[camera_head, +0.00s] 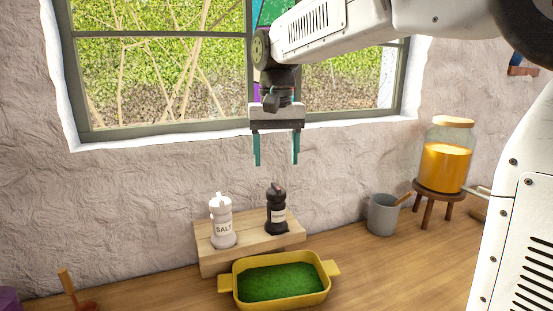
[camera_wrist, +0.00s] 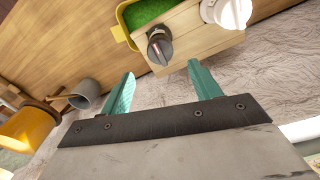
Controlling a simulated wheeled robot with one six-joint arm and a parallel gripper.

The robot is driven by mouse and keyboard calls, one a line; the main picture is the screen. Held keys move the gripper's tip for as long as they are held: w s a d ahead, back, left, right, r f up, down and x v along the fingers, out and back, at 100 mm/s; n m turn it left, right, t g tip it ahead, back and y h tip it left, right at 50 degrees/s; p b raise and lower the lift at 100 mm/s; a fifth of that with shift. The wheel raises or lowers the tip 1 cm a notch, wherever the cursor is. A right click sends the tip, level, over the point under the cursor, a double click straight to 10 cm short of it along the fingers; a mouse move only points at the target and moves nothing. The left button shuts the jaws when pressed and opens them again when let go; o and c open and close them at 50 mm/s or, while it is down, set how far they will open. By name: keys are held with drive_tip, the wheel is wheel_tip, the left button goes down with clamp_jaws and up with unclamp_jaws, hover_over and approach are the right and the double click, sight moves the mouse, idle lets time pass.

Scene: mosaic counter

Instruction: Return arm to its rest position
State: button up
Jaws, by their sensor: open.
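My gripper (camera_head: 276,150) hangs above the counter in front of the window, with its two teal fingers apart and pointing down. Nothing is between them. In the wrist view my gripper (camera_wrist: 157,88) is also open and empty. Below it, the black shaker (camera_head: 276,210) stands upright on a wooden riser (camera_head: 221,261), with clear air between it and the fingers. The black shaker also shows in the wrist view (camera_wrist: 158,48), beyond the fingertips.
A white salt shaker (camera_head: 222,222) stands on the riser. A yellow dish (camera_head: 240,292) with green contents sits in front. A grey mug (camera_head: 381,215) and a jar of orange liquid (camera_head: 446,160) on a small stool (camera_head: 437,194) stand right. The wall and window are close behind.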

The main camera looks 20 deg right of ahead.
sight(281, 190)
idle(0.3)
drive_tip(key=s+f, duration=0.1)
drive_tip(key=s+f+n, duration=0.1)
drive_tip(key=f, duration=0.1)
drive_tip(key=shift+d, duration=0.15)
drive_tip(key=s+d+f, duration=0.1)
drive_tip(key=s+f, duration=0.2)
drive_tip(key=s, duration=0.5)
drive_tip(key=s+d+f+n, duration=0.1)
drive_tip(key=s+f, duration=0.2)
drive_tip(key=s, duration=0.6)
drive_tip(key=s+d+f+n+t, duration=0.1)
drive_tip(key=s+f, duration=0.2)
drive_tip(key=s, duration=0.5)
drive_tip(key=shift+s+d+f, duration=0.2)
drive_tip(key=shift+s+d, duration=0.05)
drive_tip(key=shift+s, duration=0.05)
